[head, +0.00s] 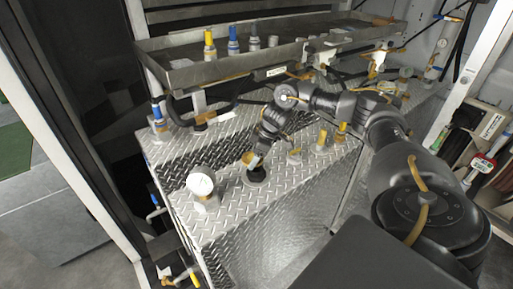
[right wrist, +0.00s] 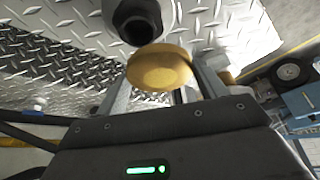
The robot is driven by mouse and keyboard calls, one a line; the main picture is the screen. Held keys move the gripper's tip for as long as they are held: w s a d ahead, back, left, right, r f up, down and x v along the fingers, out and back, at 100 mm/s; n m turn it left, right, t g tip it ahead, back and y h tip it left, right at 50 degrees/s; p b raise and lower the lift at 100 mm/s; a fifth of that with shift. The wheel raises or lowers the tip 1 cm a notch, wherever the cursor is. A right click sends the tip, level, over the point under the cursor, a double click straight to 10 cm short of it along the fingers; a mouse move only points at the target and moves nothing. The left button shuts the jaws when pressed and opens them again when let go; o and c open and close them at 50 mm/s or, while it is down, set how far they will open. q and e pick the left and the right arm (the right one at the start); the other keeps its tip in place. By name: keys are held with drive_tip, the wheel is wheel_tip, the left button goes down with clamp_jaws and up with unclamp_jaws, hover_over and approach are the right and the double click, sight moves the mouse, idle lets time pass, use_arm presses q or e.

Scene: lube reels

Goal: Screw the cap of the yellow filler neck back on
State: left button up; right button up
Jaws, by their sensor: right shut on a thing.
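My right gripper (head: 259,150) is shut on a round yellow cap (head: 250,160) above the diamond-plate deck. In the right wrist view the cap (right wrist: 160,71) sits between the two fingers. A dark open filler neck (head: 257,176) stands on the deck just below the cap. In the right wrist view the neck's open mouth (right wrist: 136,27) shows just beyond the cap; the cap appears apart from it. My left gripper is not in view.
A white-topped round fitting (head: 201,186) stands left of the neck. Yellow-topped fittings (head: 321,140) stand to the right. A metal tray (head: 210,73) with coloured nozzles runs behind, above the deck. The deck front (head: 235,218) is clear.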

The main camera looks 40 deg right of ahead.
drive_tip(key=d, duration=0.1)
drive_tip(key=d+r, duration=0.1)
drive_tip(key=shift+w+d, duration=0.35)
drive_tip(key=shift+w, duration=0.05)
drive_tip(key=shift+a+r, duration=0.1)
drive_tip(key=shift+a, duration=0.05)
drive_tip(key=shift+p, duration=0.45)
drive_tip(key=shift+s+f+b, duration=0.1)
drive_tip(key=shift+f+b, duration=0.2)
drive_tip(key=shift+f, duration=0.4)
drive_tip(key=shift+f+b, duration=0.4)
drive_tip(key=shift+f, duration=0.75)
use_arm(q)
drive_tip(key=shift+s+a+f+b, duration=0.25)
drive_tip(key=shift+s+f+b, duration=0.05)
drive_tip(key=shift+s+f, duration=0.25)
use_arm(e)
drive_tip(key=shift+f, duration=1.1)
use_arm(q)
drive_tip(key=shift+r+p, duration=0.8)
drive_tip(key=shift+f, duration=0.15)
use_arm(e)
drive_tip(key=shift+f, duration=0.55)
